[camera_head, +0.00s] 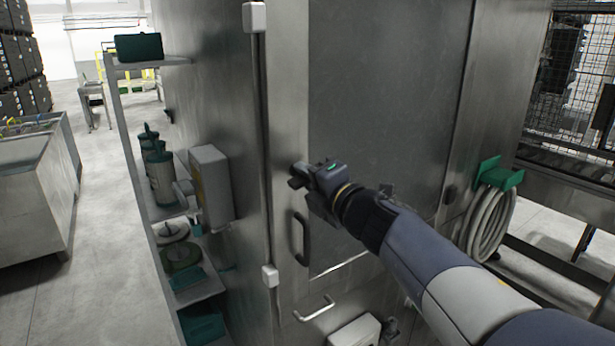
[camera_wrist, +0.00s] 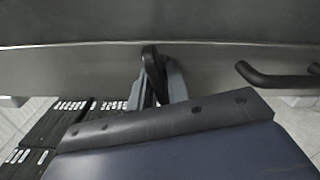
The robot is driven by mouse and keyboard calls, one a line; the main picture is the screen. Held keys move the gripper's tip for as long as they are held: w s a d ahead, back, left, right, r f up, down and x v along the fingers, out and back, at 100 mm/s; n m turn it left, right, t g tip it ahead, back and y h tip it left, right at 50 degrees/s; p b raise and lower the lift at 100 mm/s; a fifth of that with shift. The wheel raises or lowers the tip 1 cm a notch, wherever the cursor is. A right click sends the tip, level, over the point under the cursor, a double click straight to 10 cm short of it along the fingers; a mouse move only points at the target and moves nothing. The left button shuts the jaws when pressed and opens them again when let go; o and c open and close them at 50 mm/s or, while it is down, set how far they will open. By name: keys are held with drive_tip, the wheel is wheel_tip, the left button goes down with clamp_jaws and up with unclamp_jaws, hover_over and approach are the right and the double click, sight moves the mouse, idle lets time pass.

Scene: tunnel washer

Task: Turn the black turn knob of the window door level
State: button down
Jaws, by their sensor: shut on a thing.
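The window door (camera_head: 385,100) is a tall metal door with a large dark pane, in the middle of the head view. My gripper (camera_head: 301,176) is at the door's left frame, above the curved black door handle (camera_head: 300,238). In the wrist view the black turn knob (camera_wrist: 152,72) stands between the two grey fingers of my gripper (camera_wrist: 158,86), which are shut on it. The door handle (camera_wrist: 272,78) shows to the right there. In the head view the gripper mostly hides the knob. I cannot tell how far it is turned.
A grey box (camera_head: 211,185) and a shelf rack (camera_head: 130,140) with green-lidded canisters stand left of the door. A metal bar handle (camera_head: 314,309) is below it. A coiled hose (camera_head: 490,222) hangs on a green holder at right. Open floor (camera_head: 100,240) lies at left.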

drive_tip(key=shift+r+m+p, duration=0.15)
drive_tip(key=shift+m+p, duration=0.5)
drive_tip(key=shift+m, duration=1.15)
drive_tip(key=c, duration=1.5)
unclamp_jaws()
drive_tip(key=v, duration=1.1)
drive_tip(key=shift+w, duration=0.1)
